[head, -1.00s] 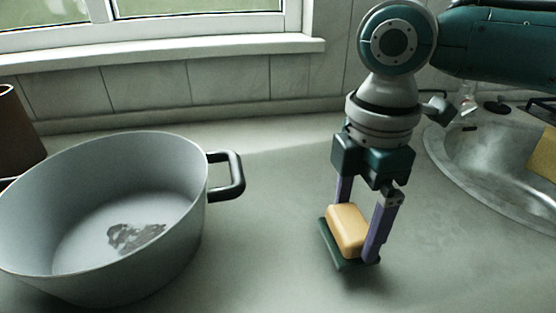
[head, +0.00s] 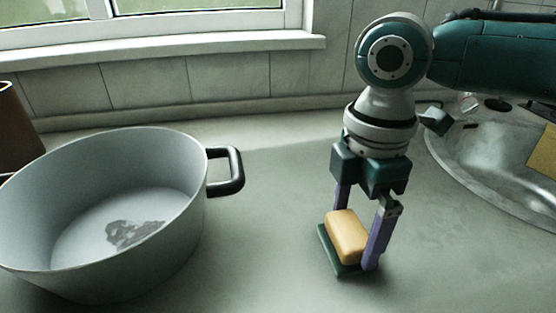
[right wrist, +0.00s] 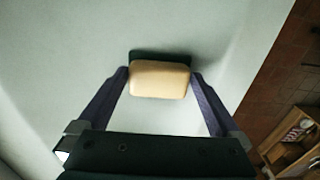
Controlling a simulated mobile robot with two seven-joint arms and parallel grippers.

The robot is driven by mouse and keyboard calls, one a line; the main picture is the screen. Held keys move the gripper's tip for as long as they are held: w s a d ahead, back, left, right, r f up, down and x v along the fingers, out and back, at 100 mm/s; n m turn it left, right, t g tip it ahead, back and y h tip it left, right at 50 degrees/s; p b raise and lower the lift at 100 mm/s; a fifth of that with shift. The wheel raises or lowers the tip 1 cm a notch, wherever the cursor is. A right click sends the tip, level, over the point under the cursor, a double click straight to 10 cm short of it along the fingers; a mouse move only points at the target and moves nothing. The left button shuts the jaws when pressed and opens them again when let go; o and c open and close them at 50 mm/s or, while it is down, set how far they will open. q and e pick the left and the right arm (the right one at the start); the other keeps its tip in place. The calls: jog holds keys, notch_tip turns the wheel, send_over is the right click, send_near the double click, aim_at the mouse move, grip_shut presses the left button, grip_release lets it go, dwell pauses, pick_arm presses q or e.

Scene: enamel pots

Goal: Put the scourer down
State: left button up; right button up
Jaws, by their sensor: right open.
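The scourer (head: 347,236) is a yellow sponge block with a dark green pad under it. It rests on the grey worktop, right of the pot. My right gripper (head: 358,238) points down around it, one finger on either side, and is open. In the right wrist view the scourer (right wrist: 159,80) lies between the fingertips, with its green pad showing at the far edge. A large grey enamel pot (head: 178,232) with a black handle and a dark burnt patch inside stands on the left. My left gripper is not in view.
A metal sink (head: 480,165) is set in the worktop at the right, with a yellow item (head: 543,155) at its edge. A brown object (head: 15,130) stands at the far left, behind the pot. The worktop between pot and scourer is clear.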

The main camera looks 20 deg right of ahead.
aim_at(355, 227)
notch_tip(355, 227, up, 9)
jog(key=p, duration=0.1)
jog(key=s+a+f+m+y, duration=0.1)
jog(key=s+a+f, duration=0.1)
jog(key=a, duration=0.1)
jog(key=s+a+f+m+t+y, duration=0.1)
jog(key=s+a, duration=0.1)
jog(key=a, duration=0.2)
jog(key=s+a+f+m, duration=0.1)
jog(key=s+a+f, duration=0.1)
jog(key=s+a, duration=0.1)
jog(key=shift+a+f+t+y, duration=0.3)
jog(key=shift+a+t+y, duration=0.1)
jog(key=s+m, duration=0.1)
jog(key=s+m+t, duration=0.1)
jog(key=m, duration=0.1)
jog(key=s+m, duration=0.1)
jog(key=m, duration=0.1)
jog(key=shift+s+d+f, duration=0.25)
jog(key=shift+d+f, duration=0.1)
jog(key=shift+f, duration=0.05)
jog(key=s+d+m+h, duration=0.2)
jog(key=s+d+m, duration=0.3)
jog(key=d, duration=0.2)
jog(key=shift+s+f+m+t+h, duration=0.25)
jog(key=shift+m+t+h, duration=0.05)
jog(key=shift+m+t, duration=0.1)
jog(key=shift+r, duration=0.1)
